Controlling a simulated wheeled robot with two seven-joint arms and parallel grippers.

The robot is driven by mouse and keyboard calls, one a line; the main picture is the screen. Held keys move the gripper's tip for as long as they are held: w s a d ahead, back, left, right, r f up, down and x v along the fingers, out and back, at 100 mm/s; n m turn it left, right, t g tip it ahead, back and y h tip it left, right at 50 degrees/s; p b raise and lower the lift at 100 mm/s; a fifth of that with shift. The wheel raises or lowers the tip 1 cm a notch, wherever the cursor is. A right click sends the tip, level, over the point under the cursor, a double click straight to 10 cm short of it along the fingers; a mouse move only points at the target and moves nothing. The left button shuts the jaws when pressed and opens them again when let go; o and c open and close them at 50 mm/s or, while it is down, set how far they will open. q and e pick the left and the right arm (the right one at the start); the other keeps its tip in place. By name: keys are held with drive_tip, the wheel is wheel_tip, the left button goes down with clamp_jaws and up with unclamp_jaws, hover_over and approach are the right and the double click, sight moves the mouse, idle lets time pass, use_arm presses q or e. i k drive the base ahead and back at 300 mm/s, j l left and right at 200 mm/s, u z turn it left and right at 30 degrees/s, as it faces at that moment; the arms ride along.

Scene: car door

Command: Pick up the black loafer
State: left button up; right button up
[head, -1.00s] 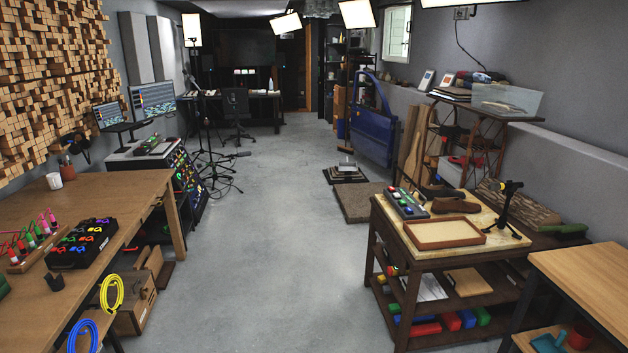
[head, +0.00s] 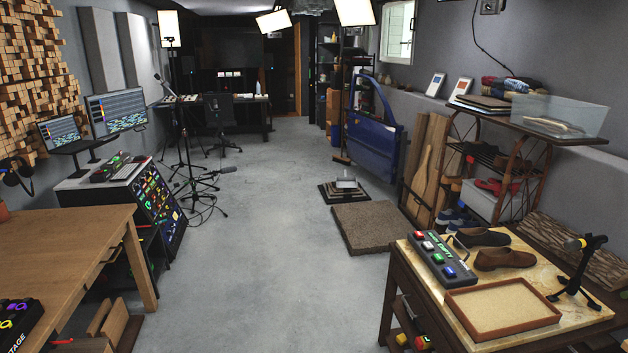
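The black loafer (head: 482,238) lies on the light top of the cart (head: 578,315) at the right in the head view. It is a dark low shoe. A brown loafer (head: 505,260) lies just in front of it and a little to its right. Neither of my grippers is in the head view, so I cannot see whether they are open or shut.
Beside the loafers are a button box (head: 440,258), a shallow wooden tray (head: 500,308) and a small black stand (head: 583,265). A wooden workbench (head: 70,245) stands at the left. The grey floor (head: 265,260) between bench and cart is clear.

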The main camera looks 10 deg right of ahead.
sight(469, 237)
drive_tip(key=i+z, duration=0.15)
drive_tip(key=i, duration=0.4)
drive_tip(key=i+j+z, duration=0.15)
drive_tip(key=i, duration=0.4)
drive_tip(key=i+j+z, duration=0.15)
drive_tip(key=i, duration=0.4)
drive_tip(key=i+j+z, duration=0.15)
drive_tip(key=i+z, duration=0.15)
drive_tip(key=z, duration=0.15)
drive_tip(key=i+j+z, duration=0.25)
drive_tip(key=z, duration=0.25)
drive_tip(key=i+j+z, duration=0.3)
drive_tip(key=z, duration=0.15)
drive_tip(key=i+j+z, duration=0.15)
drive_tip(key=j+z, duration=0.3)
